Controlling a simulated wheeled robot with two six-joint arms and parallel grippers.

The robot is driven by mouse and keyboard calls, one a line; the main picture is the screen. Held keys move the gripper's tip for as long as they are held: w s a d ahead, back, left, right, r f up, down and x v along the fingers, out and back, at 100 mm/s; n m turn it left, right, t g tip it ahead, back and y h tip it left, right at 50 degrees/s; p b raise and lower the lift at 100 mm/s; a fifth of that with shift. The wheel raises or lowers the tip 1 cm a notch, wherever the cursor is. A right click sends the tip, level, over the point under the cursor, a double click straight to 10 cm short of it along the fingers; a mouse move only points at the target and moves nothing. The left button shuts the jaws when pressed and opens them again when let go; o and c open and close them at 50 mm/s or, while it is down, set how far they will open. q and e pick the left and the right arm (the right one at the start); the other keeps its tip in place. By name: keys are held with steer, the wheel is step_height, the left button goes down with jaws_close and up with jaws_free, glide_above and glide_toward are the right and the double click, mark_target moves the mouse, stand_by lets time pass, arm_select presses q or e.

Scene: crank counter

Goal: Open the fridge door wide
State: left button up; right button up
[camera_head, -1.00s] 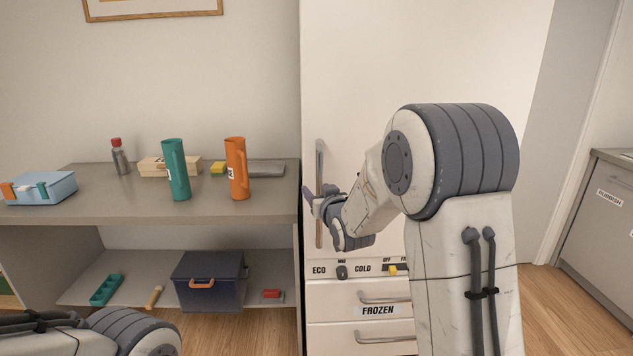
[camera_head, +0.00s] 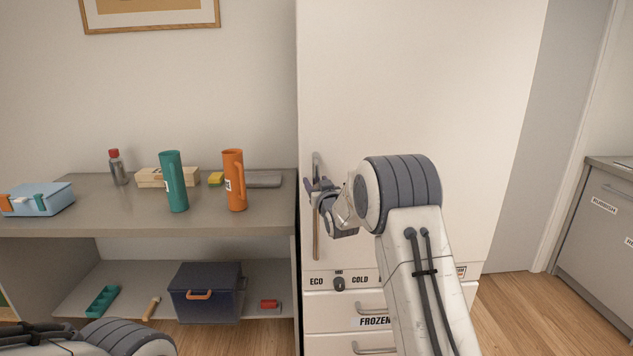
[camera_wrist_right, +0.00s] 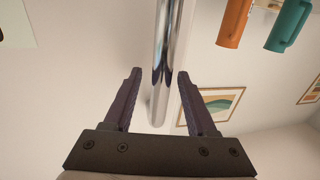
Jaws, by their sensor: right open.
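The white fridge door (camera_head: 410,110) stands shut in the head view, with a long upright metal handle (camera_head: 316,235) near its left edge. My right gripper (camera_head: 312,190) is at the handle's middle height. In the right wrist view the chrome handle (camera_wrist_right: 163,60) runs down between the two dark fingers of my right gripper (camera_wrist_right: 160,85), which are apart, with clear space on both sides of the bar. My right forearm hides part of the fridge's lower front. Only part of my left arm shows at the bottom left; its gripper is out of view.
A grey counter (camera_head: 110,218) left of the fridge holds a teal jug (camera_head: 173,185), an orange jug (camera_head: 233,182) and a blue box (camera_head: 38,202). A dark lidded bin (camera_head: 206,293) sits on the shelf below. Freezer drawers (camera_head: 325,320) lie under the door. Open floor (camera_head: 520,315) lies right.

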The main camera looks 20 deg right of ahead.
jaws_close()
stand_by(1.5)
